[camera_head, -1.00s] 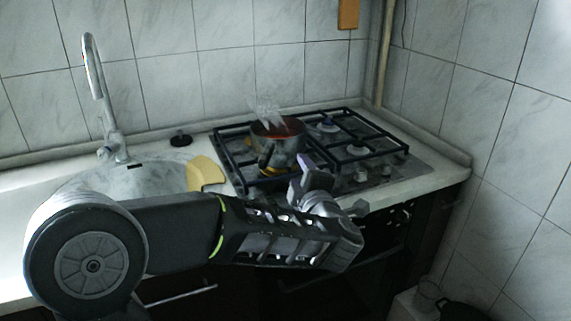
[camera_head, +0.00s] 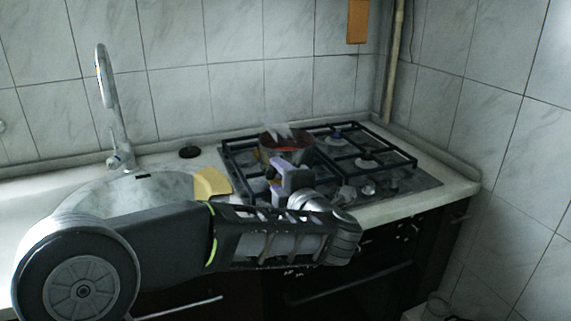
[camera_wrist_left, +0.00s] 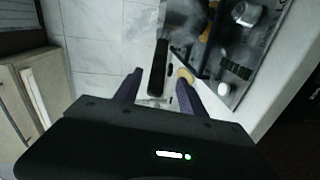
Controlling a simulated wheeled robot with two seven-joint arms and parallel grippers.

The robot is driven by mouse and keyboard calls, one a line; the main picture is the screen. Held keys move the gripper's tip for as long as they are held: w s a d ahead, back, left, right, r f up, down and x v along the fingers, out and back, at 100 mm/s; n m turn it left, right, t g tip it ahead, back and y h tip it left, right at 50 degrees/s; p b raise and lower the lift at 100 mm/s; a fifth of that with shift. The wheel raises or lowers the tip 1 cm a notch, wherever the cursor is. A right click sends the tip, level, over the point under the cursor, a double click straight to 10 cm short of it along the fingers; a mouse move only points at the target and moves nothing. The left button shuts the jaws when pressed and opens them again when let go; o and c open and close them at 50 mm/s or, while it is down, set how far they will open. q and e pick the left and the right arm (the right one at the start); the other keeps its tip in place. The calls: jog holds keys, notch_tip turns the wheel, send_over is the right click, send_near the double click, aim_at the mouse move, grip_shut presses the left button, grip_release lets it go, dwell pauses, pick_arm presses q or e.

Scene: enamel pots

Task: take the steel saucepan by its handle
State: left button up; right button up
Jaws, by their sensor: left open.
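The steel saucepan (camera_head: 289,146) stands on the gas hob with reddish contents and white steam above it. Its dark handle is hidden in the head view behind my left gripper (camera_head: 274,181), which is in front of the pan, over the hob's front part. In the left wrist view my left gripper (camera_wrist_left: 160,82) is open, with its two purple-grey fingers apart. A long black bar (camera_wrist_left: 158,68), which looks like the saucepan's handle, shows in the gap between the fingertips. I cannot tell whether a finger touches it. My right gripper is not in view.
Black grates (camera_head: 375,141) cover the hob (camera_head: 425,182), with knobs along its front. A sink (camera_head: 165,185) with a tall tap (camera_head: 114,110) and a yellow item (camera_head: 211,183) lie to the left. Tiled walls close the back and right.

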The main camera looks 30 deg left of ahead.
aim_at(271, 167)
pick_arm(q)
jog(key=x, duration=0.5)
jog(key=shift+a+r, duration=0.1)
jog(key=shift+r, duration=0.05)
jog(key=shift+c, duration=0.6)
grip_shut()
dwell(1.1)
jog(key=shift+r, duration=0.2)
